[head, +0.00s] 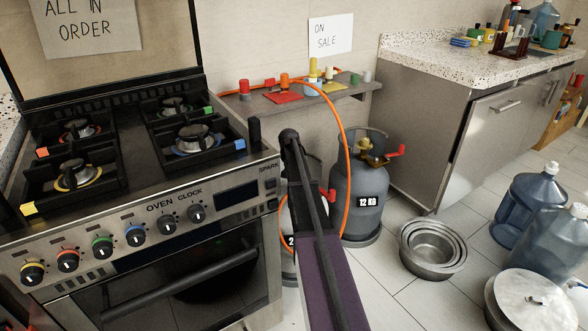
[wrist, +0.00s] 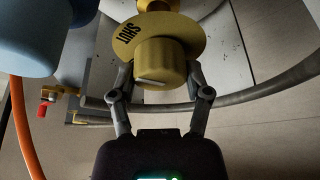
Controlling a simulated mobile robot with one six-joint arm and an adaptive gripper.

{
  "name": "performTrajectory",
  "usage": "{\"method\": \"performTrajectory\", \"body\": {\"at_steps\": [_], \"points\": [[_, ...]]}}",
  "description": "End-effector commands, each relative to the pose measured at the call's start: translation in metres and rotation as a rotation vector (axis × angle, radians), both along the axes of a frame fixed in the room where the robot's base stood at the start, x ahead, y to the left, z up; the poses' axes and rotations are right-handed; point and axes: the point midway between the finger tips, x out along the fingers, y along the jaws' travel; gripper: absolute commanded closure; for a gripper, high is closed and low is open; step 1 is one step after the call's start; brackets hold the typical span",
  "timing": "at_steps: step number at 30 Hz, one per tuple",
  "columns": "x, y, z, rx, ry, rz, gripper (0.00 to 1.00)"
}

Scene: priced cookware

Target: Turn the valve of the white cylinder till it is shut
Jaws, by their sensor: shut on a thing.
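The valve is a yellow-brown knob (wrist: 163,62) on a flat disc (wrist: 182,38) printed SHUT, in the wrist view. My gripper (wrist: 160,78) is shut on the knob, one finger on each side. A pale line on the knob's face lies away from the word SHUT, though its exact aim is hard to tell. In the head view my arm hides the valve and gripper. Only a sliver of a pale cylinder (head: 288,215) shows beside my arm, with part of a label.
A grey cylinder (head: 362,185) marked 12 KG, with a red-handled valve, stands right of my arm. An orange hose (head: 347,160) loops close by. The stove (head: 150,240) is on the left. Nested metal pans (head: 433,250) and water bottles (head: 528,205) are on the floor.

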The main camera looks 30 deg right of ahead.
Motion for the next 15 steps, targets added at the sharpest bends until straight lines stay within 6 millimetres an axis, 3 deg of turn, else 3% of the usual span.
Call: {"method": "performTrajectory", "body": {"at_steps": [15], "points": [[0.0002,0.0004,-0.0004,0.002,0.001,-0.189,0.85]]}}
